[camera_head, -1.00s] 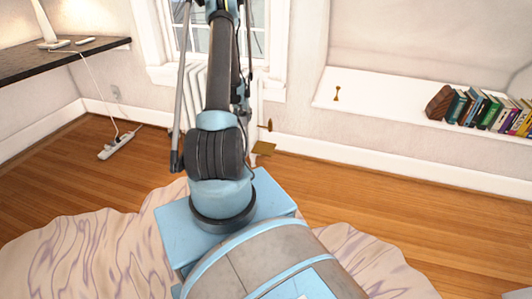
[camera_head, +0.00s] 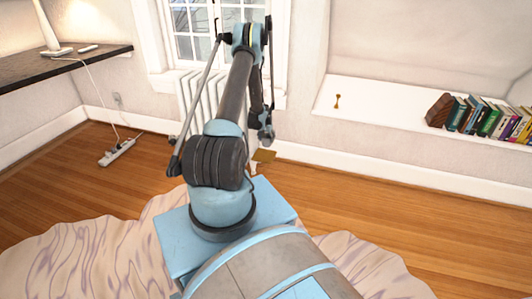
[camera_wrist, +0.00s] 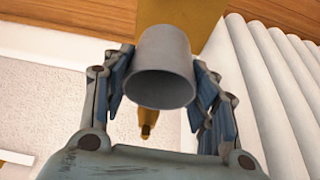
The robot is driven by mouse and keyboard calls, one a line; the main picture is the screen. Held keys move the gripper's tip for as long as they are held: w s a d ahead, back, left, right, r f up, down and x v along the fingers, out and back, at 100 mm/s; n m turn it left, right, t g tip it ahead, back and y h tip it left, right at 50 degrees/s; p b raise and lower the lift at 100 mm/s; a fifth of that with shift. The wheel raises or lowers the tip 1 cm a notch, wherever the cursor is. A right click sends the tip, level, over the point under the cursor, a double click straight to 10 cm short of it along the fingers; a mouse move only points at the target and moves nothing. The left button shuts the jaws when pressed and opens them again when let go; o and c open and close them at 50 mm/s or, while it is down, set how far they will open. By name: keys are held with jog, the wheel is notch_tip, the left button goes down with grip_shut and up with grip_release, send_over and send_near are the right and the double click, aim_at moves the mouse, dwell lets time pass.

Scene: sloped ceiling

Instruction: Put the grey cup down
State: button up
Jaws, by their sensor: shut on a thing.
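The grey cup (camera_wrist: 160,68) is between the two fingers of my gripper (camera_wrist: 162,82) in the wrist view. The fingers are shut on its sides, and its round end faces the camera. It is held off the floor, in front of a gold-coloured thing (camera_wrist: 214,18) that it partly hides. In the head view, the end of my arm hangs down in front of the radiator, and I cannot make out the cup there.
A white radiator (camera_head: 200,92) stands under the window, close to my gripper. A flat gold-coloured thing (camera_head: 264,156) is low beside it. A white ledge (camera_head: 385,117) at the right bears books (camera_head: 490,118) and a small gold object (camera_head: 337,101). The wooden floor (camera_head: 400,200) at the right is clear.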

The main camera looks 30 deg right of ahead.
jog(key=shift+f, duration=4.7)
jog(key=shift+f, duration=0.1)
jog(key=o, duration=1.1)
